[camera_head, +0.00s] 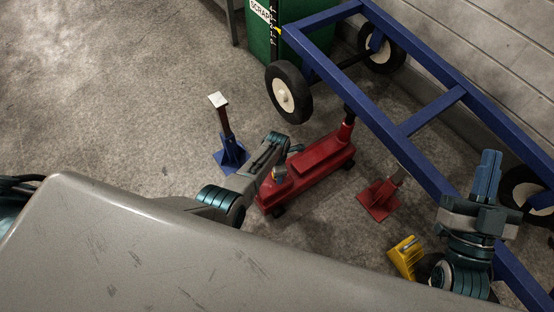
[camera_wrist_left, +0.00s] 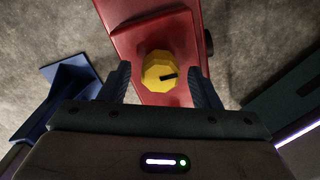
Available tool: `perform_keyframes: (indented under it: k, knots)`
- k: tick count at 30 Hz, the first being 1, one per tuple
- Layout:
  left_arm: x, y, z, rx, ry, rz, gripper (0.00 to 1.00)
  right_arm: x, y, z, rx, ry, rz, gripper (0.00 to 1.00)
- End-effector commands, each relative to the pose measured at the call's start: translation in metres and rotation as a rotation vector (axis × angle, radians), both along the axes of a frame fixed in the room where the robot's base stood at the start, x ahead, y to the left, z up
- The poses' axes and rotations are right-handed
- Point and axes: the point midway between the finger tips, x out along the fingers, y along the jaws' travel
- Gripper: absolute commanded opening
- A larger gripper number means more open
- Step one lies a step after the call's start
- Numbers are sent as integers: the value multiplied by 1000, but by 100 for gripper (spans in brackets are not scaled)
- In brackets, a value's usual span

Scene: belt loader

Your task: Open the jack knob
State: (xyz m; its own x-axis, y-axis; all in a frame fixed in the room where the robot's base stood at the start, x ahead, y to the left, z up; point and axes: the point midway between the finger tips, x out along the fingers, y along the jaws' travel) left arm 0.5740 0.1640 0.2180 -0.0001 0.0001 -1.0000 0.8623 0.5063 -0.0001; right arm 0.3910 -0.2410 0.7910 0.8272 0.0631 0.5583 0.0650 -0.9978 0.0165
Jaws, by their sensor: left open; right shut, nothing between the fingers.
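The red floor jack (camera_head: 318,165) stands on the concrete floor, and its body also shows in the left wrist view (camera_wrist_left: 135,38). My left gripper (camera_wrist_left: 158,78) is open, with one finger on each side of the knob in the wrist view. I cannot tell whether they touch it. My right gripper (camera_head: 487,165) is shut and empty at the right, beside the blue frame.
A blue wheeled frame (camera_head: 436,111) stands behind and right of the jack. A blue jack stand (camera_head: 232,154), a red jack stand (camera_head: 379,198) and a yellow chock (camera_head: 404,257) are on the floor. A green scrap bin (camera_head: 259,35) stands at the back.

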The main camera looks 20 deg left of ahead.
Motion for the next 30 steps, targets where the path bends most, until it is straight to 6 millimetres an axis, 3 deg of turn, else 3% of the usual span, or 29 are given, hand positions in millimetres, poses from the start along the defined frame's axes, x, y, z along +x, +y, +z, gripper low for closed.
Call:
perform_keyframes:
  k: [7, 14, 24, 30]
  knots:
    - [0, 0, 21, 0, -1, 0, 57, 9, 1, -51, 20, 312, 7, 0]
    - [0, 0, 39, 0, 0, 0, 57, 2, 4, -104, 36, 597, 20, 0]
    - [0, 0, 68, 1, -1, 1, 57, -37, 12, -177, 58, 1009, 51, 0]
    - [-1, 0, 84, 0, 0, 1, 57, -63, 16, -204, 61, 1193, 67, 0]
